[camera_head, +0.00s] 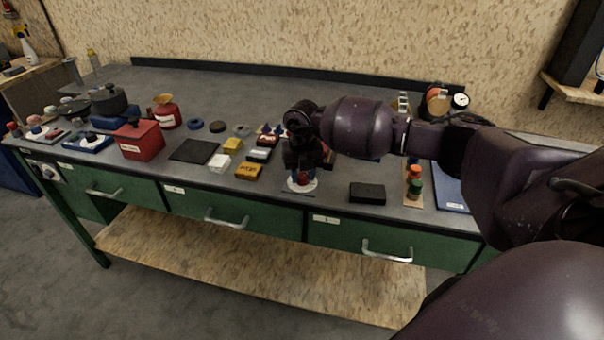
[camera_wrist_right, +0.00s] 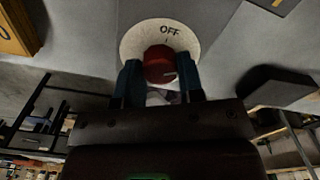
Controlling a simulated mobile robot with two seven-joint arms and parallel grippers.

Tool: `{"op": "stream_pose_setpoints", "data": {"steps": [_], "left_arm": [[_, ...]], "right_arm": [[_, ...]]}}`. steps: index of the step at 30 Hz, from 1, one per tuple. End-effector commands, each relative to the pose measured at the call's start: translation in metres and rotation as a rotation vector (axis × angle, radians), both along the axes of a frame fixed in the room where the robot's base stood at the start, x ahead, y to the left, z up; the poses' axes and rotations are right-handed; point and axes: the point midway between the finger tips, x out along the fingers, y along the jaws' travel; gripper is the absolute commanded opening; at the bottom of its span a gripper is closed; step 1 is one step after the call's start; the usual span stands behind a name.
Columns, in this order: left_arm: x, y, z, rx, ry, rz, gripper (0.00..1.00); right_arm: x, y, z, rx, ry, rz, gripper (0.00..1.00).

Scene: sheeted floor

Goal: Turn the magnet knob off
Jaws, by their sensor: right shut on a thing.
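The magnet knob (camera_head: 303,177) is red and sits on a round white dial (camera_head: 293,186) near the front edge of the bench. In the right wrist view the red knob (camera_wrist_right: 158,62) is at the middle of the dial (camera_wrist_right: 132,42), which reads OFF above the knob. I cannot tell clearly where the knob points. My right gripper (camera_head: 304,172) reaches down over it. In the wrist view its two blue fingers (camera_wrist_right: 159,72) are shut on the knob, one on each side. My left gripper is not in view.
A black block (camera_head: 367,193) lies right of the dial. A yellow-orange box (camera_head: 248,171) and a white block (camera_head: 219,163) lie to the left. A red box (camera_head: 138,140) stands farther left. Red and green buttons (camera_head: 414,182) are at the right. Green drawers (camera_head: 235,213) are below.

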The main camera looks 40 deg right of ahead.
Motion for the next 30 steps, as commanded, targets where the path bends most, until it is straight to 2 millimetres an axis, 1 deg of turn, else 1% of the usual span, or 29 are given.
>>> {"op": "stream_pose_setpoints", "data": {"steps": [21, 30], "left_arm": [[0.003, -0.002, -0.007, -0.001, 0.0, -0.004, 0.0], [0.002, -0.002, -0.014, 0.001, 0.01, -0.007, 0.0]], "right_arm": [[0.001, 0.0, 0.0, -0.001, 0.0, 0.68, 0.12], [0.001, -0.001, 0.0, -0.001, 0.0, 0.923, 0.12]]}}
